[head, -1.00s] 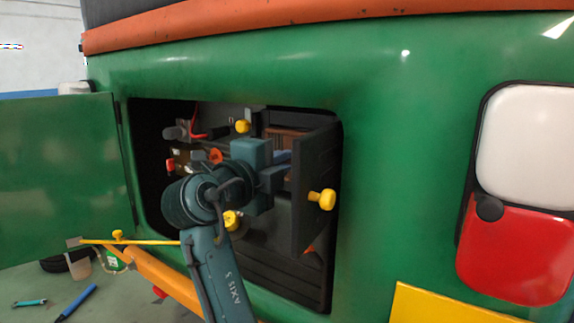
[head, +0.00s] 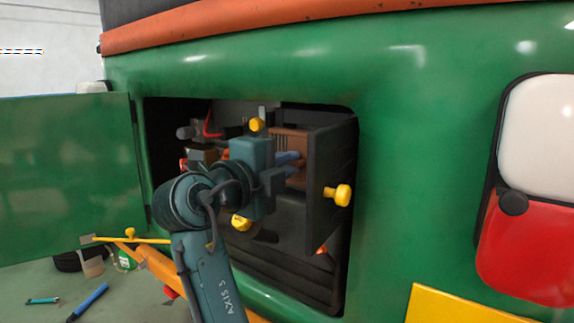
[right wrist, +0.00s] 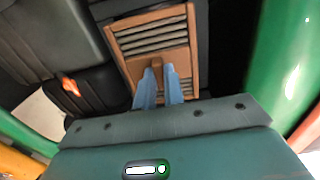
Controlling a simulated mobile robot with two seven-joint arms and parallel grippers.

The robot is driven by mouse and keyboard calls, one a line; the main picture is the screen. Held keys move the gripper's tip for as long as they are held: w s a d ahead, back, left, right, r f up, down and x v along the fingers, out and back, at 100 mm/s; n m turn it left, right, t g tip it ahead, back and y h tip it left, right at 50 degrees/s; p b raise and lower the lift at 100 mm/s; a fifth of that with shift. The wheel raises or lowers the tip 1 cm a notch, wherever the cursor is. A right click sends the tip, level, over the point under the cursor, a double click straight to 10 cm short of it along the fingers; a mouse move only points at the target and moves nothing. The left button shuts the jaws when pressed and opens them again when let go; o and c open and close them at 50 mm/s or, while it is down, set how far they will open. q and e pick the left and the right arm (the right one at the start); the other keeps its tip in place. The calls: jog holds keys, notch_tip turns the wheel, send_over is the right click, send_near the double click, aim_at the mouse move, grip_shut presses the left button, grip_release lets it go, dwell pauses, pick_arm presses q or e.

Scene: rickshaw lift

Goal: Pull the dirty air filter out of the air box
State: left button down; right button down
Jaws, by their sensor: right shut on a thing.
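The dirty air filter (head: 291,139) has an orange-brown frame with grey pleats. It shows larger in the right wrist view (right wrist: 148,36), with a small tab at its near end. My right gripper (head: 292,158) reaches into the open bay, and its blue fingers (right wrist: 160,86) are shut on that tab. The dark air box (head: 322,145) is around and beside the filter; a dark panel (head: 322,215) with a yellow knob (head: 340,195) stands open to the right. How much of the filter is still inside is hidden. My left gripper is not in view.
The green vehicle body (head: 430,130) surrounds the bay opening. A green hatch door (head: 65,180) stands open at left. Two more yellow knobs, upper (head: 257,125) and lower (head: 240,222), lie close to my gripper. Tools (head: 88,302) lie on the floor.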

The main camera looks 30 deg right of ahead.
aim_at(290, 164)
jog(key=b+v, duration=0.1)
jog(key=v, duration=0.2)
jog(key=shift+a+f+b, duration=0.1)
jog(key=shift+a+b, duration=0.1)
jog(key=shift+b, duration=0.15)
jog(key=shift+v, duration=0.8)
